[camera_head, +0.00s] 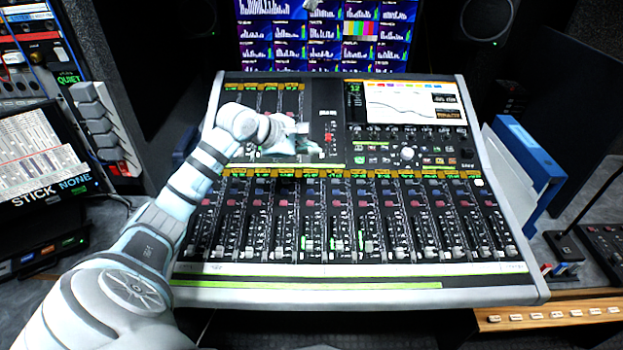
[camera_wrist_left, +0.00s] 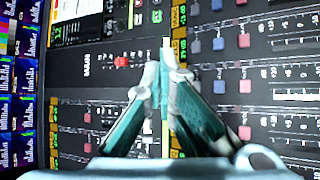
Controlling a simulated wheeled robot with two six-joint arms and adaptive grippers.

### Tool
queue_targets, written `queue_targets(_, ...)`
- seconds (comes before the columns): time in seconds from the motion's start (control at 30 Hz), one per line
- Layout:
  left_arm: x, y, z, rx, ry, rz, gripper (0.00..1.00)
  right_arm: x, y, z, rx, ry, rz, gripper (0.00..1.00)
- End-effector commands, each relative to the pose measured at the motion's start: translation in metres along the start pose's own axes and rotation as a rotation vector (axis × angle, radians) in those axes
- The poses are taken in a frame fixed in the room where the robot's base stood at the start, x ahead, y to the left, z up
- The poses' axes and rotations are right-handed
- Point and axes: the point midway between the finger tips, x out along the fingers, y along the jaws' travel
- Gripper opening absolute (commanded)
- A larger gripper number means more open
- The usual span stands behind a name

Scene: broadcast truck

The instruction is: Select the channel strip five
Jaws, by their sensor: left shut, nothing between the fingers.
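The mixing console (camera_head: 360,283) fills the middle of the head view, with a lower bank of narrow channel strips (camera_head: 312,215). Each strip has an orange label, coloured buttons and a fader. The strip numbers are too small to read, so I cannot tell strip five by its label. My left gripper (camera_head: 318,150) is over the console's upper middle, just above the lower bank's label row. In the left wrist view, my left gripper's (camera_wrist_left: 168,62) fingertips are together and empty, near the label row (camera_wrist_left: 178,22). Contact with the panel cannot be told. My right gripper is not in view.
The console's screen (camera_head: 410,103) is at its upper right. A monitor wall (camera_head: 330,40) stands behind. Blue and white folders (camera_head: 530,150) stand against the right side. A joystick panel (camera_head: 565,250) is at far right, and an equipment rack (camera_head: 45,150) at left.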

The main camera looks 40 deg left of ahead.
Motion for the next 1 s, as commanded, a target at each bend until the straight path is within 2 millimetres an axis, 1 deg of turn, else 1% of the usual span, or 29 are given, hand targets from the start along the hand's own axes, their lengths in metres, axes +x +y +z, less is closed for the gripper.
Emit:
queue_targets(0.2,0.003,-0.001,0.001,-0.001,-0.004,-0.001,0.0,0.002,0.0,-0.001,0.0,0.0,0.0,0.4)
queue_targets(0.37,0.011,-0.007,-0.004,0.0,-0.006,-0.002,0.0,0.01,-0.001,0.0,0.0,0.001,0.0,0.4)
queue_targets(0.47,0.019,-0.013,-0.01,-0.001,-0.006,-0.002,0.0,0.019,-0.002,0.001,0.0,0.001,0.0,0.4)
queue_targets(0.8,0.055,-0.04,-0.035,-0.001,-0.007,-0.001,0.0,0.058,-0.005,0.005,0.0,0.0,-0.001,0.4)
queue_targets(0.9,0.062,-0.044,-0.04,-0.001,-0.006,-0.002,0.0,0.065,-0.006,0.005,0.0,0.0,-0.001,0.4)
queue_targets(1.0,0.065,-0.046,-0.042,-0.001,-0.007,-0.002,0.0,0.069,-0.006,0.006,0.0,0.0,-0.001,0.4)
